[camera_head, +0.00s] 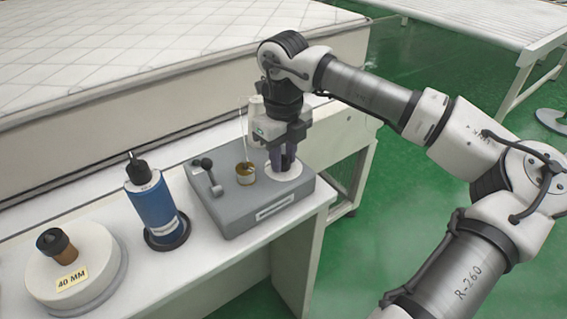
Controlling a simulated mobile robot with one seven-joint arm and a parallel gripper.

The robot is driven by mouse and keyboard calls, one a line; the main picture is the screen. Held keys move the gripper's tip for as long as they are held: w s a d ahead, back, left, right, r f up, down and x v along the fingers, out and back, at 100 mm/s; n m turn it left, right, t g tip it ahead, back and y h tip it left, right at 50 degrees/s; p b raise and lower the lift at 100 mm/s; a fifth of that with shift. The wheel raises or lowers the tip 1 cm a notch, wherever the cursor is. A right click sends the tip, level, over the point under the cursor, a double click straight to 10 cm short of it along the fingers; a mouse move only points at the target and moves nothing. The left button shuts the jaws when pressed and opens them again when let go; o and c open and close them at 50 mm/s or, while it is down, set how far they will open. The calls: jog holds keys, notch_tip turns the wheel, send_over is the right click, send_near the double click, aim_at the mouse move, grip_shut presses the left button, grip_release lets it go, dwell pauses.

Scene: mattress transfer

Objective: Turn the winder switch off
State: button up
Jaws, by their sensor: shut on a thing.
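The winder (245,205) is a grey box with a label on its front, near the right end of the white bench. A lever with a black knob (207,164) stands up on its left side. A small brass-coloured spool (245,174) sits mid-top, with a thin pale rod rising behind it. A round white disc (291,171) lies on the right of the top. My gripper (282,170) points down over this disc, its dark fingers shut on a small part there. The fingers hide most of that part, and I cannot tell which part is the switch.
Farther left is a round white base marked 40 MM (75,268) with a brown and black knob. A quilted mattress (150,50) lies behind the bench (190,275). Green floor is open at right.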

aim_at(283, 155)
jog(key=n+b, duration=0.1)
jog(key=n, duration=0.2)
jog(key=shift+n+b, duration=0.8)
jog(key=shift+n, duration=1.3)
jog(key=o, duration=1)
notch_tip(283, 155, up, 14)
jog(key=shift+f, duration=0.1)
